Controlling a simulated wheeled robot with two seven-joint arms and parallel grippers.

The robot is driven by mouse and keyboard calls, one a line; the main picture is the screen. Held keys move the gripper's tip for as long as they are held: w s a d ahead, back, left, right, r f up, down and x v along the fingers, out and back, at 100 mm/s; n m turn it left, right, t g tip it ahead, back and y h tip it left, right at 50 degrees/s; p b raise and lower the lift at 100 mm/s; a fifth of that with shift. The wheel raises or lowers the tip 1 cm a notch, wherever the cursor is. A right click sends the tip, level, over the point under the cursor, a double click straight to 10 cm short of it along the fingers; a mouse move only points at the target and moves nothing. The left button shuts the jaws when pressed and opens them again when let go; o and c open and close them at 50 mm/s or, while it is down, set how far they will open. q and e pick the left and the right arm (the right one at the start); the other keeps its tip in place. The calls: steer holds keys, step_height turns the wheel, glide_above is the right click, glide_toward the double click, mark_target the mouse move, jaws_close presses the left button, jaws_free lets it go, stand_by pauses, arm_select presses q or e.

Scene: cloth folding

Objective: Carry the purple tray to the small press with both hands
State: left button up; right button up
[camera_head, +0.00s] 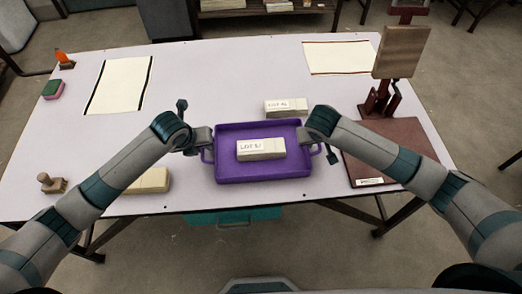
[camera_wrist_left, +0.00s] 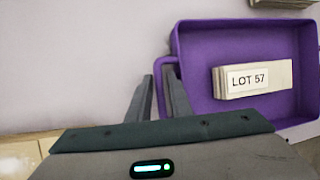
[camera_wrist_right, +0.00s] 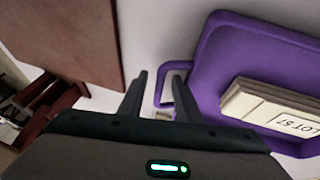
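The purple tray (camera_head: 220,172) sits flat at the table's front middle, with a cream block labelled LOT 57 (camera_head: 262,149) in it. The tray also shows in the left wrist view (camera_wrist_left: 200,45) and right wrist view (camera_wrist_right: 225,60). The small press (camera_head: 380,100), dark red with a brown upper board, stands at the right.
A dark red-brown board (camera_head: 395,150) lies right of the tray, before the press. Another labelled block (camera_head: 286,106) lies behind the tray. A cream block (camera_head: 150,181), a wooden stamp (camera_head: 50,183), a sponge (camera_head: 53,89) and bordered sheets (camera_head: 120,85) lie around. The table behind the tray's left is clear.

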arm_select(q)
steer(key=c, duration=0.4)
arm_select(e)
steer(key=c, duration=0.4)
arm_select(q)
jaws_close()
arm_select(e)
jaws_close()
arm_select(q)
steer(key=shift+r, duration=0.25)
arm_select(e)
steer(key=shift+r, duration=0.25)
